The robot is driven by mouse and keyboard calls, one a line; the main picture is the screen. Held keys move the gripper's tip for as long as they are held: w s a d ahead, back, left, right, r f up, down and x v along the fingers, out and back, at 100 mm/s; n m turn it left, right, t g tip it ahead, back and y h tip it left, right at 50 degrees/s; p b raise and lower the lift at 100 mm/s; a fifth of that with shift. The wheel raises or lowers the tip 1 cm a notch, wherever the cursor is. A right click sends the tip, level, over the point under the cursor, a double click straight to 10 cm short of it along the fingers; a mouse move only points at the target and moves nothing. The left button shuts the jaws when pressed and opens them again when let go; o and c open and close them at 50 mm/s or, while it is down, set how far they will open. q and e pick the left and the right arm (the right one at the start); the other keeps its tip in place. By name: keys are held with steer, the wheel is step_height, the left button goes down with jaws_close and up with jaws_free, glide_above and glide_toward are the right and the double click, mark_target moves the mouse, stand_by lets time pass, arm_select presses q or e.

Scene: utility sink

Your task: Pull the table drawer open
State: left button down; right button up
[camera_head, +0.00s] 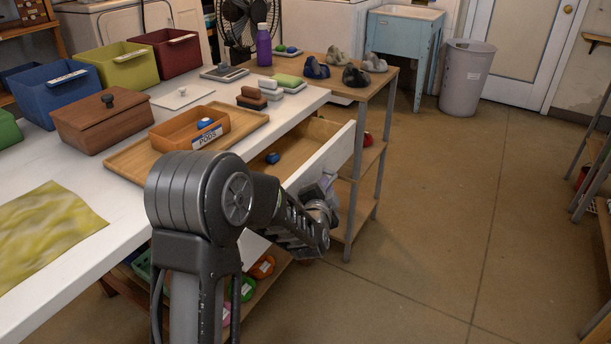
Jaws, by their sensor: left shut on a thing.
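The table drawer (318,162) stands pulled out from the right side of the white table (120,209). Its front is a white panel and its inside is wooden. A small blue object (272,158) lies inside. My left arm comes across the table's near edge, and my left gripper (323,194) is at the outer face of the drawer front, shut on the drawer's handle. The handle itself is mostly hidden by the gripper. My right gripper is not in view.
An orange pods bin (177,137) sits on a wooden tray (133,163) on the tabletop. A wooden side shelf (364,88) with shoe-like items stands just beyond the drawer. The floor (430,200) to the right is clear, with a grey bin (466,78) at the back.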

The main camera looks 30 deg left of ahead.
arm_select(q)
steer(key=shift+d+p, duration=0.4)
steer(key=shift+d, duration=1.75)
steer(key=c, duration=1.5)
jaws_free()
steer(key=shift+o, duration=0.2)
steer(key=shift+w, duration=0.1)
steer(key=p+v, duration=0.1)
steer(key=v, duration=0.6)
steer(key=shift+s, duration=0.4)
